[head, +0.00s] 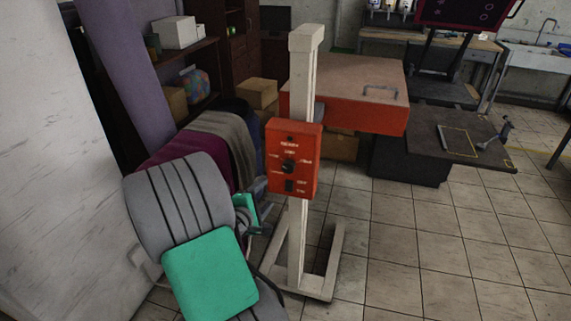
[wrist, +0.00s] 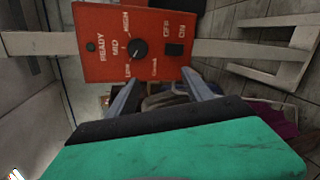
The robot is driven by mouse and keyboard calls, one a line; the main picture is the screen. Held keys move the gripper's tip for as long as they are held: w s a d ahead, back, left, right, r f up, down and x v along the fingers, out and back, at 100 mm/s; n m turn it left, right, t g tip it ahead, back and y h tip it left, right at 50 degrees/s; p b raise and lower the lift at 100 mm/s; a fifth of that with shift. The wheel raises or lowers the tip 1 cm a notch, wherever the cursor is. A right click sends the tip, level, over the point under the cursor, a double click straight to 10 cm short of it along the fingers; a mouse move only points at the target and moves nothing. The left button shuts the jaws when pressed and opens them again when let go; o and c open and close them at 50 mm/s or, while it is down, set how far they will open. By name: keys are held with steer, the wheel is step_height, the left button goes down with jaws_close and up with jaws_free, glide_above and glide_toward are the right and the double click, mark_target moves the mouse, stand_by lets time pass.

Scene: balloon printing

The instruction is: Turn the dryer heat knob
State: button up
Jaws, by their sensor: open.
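The black round heat knob (head: 288,166) sits on the front of a red control box (head: 309,172), which is mounted on a white post. In the wrist view the knob (wrist: 139,49) shows with LOW, MID and HIGH printed around it. I cannot tell for sure which mark it points to. A dark switch (wrist: 174,46) by OFF and ON sits beside it. My gripper (wrist: 163,82) is open and empty, its two fingers reaching towards the lower edge of the box in that view. In the head view my gripper is partly hidden, left of and below the box.
The dryer's flat red head (head: 345,100) is behind the post. The white post (head: 302,85) stands on a base (head: 318,290) on the tiled floor. A dark table (head: 432,130) stands at the right. Shelves and boxes (head: 258,93) are behind. Open floor lies at the right.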

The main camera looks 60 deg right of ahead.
mark_target(287, 169)
steer(key=d+n+h+p, duration=0.1)
steer(key=d+n, duration=0.1)
steer(key=d, duration=0.1)
steer(key=s+d+r+n+t+p, duration=0.1)
steer(key=d+n, duration=0.2)
steer(key=d, duration=0.1)
steer(key=s+d+r+n+h+p, duration=0.1)
steer(key=d+n, duration=0.1)
steer(key=d, duration=0.1)
steer(key=shift+d+n+t+h+p, duration=0.25)
steer(key=shift+n+t+h+p, duration=0.05)
steer(key=shift+t, duration=0.1)
steer(key=shift+d+f, duration=0.1)
steer(key=shift+d, duration=0.3)
steer(key=shift+a, duration=0.1)
jaws_close()
